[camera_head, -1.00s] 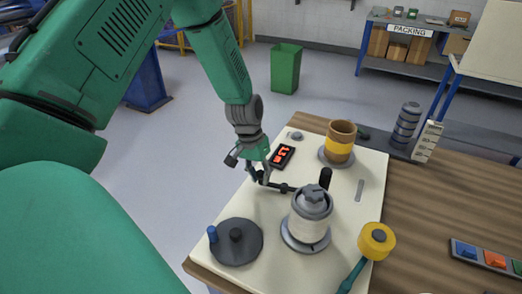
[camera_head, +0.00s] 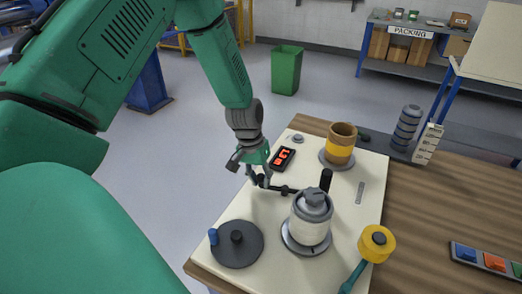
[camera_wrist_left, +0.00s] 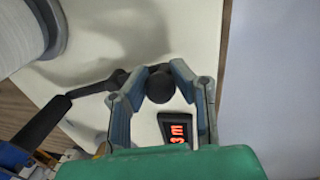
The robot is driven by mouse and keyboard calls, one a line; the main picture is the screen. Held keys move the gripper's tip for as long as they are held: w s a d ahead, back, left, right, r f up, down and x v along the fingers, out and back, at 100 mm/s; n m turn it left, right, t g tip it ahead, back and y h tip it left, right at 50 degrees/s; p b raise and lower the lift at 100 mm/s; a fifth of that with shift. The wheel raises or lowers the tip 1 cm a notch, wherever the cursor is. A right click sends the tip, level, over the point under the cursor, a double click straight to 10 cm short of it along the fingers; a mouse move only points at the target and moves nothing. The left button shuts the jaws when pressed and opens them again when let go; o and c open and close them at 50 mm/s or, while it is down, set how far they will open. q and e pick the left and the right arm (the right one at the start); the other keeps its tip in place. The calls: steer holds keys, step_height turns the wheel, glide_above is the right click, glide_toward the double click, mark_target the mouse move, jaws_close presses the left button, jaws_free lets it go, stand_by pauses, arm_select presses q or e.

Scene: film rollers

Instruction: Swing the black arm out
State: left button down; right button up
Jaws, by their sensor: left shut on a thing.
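The black arm (camera_head: 285,189) lies low over the cream board, running from near the upright black post (camera_head: 326,180) to a round knob at its left end. In the left wrist view the arm (camera_wrist_left: 52,118) runs off to the left, and its knob (camera_wrist_left: 160,84) sits between the two fingers. My left gripper (camera_head: 259,176) is shut on this knob at the board's left side. It also shows in the left wrist view (camera_wrist_left: 158,88). My right gripper is not in view.
A white roller (camera_head: 310,222) with a grey top stands close beside the arm. A red-digit display (camera_head: 283,158) is just behind my gripper.

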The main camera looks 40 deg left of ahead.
arm_select(q)
steer(key=shift+w+r, duration=0.1)
steer(key=shift+r, duration=0.05)
stand_by(0.3)
steer(key=c, duration=1.3)
jaws_free()
steer(key=shift+o, duration=0.2)
steer(key=shift+d, duration=0.1)
steer(key=shift+r, duration=0.25)
step_height(320, 180, up, 11)
steer(key=s+a, duration=0.1)
steer(key=a, duration=0.1)
steer(key=shift+a+r, duration=0.1)
